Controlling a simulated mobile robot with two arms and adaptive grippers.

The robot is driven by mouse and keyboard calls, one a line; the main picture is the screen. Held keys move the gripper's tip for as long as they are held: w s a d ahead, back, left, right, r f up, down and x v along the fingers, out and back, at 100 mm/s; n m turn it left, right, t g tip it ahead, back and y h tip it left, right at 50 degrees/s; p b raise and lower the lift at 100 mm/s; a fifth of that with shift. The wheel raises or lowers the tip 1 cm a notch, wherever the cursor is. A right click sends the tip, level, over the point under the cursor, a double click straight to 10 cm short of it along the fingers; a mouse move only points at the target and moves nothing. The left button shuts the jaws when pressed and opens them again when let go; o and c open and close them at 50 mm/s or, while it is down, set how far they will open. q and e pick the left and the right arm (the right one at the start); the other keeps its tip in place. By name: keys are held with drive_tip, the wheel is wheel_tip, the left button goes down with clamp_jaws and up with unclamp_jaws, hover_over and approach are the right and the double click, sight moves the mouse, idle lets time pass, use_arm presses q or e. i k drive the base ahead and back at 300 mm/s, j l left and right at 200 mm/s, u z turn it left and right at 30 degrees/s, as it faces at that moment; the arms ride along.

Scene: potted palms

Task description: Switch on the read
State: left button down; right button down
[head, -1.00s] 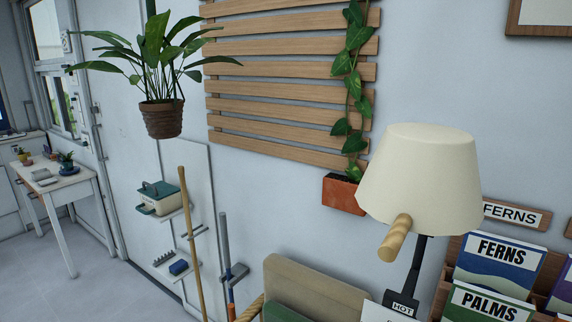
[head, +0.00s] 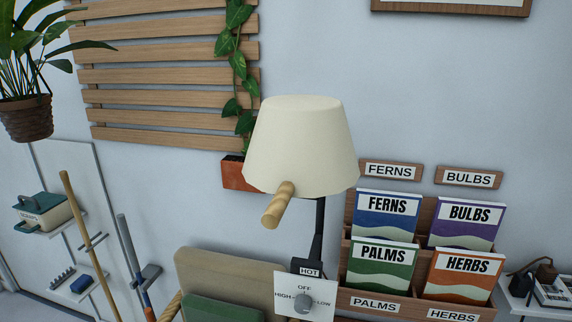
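A lamp with a cream shade (head: 300,147) stands in the middle of the head view, on a dark stem (head: 318,235). A short wooden handle (head: 278,205) sticks out from under the shade towards me. No glow shows in the shade. A white plate (head: 306,291) at the foot of the stem reads OFF at the top, HIGH at the left and LOW at the right. A grey knob (head: 303,302) sits on it; I cannot tell exactly where it points. A small dark label (head: 307,269) above it reads HOT. Neither of my grippers is in view.
A wooden rack (head: 376,302) of FERNS, BULBS, PALMS and HERBS packets stands right of the lamp. A padded chair-like thing (head: 220,273) is below left. A trailing plant in an orange pot (head: 238,175) hangs behind. Broom handles (head: 88,243) stand at the left.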

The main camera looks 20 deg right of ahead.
sight(552, 288)
drive_tip(key=z, duration=0.9)
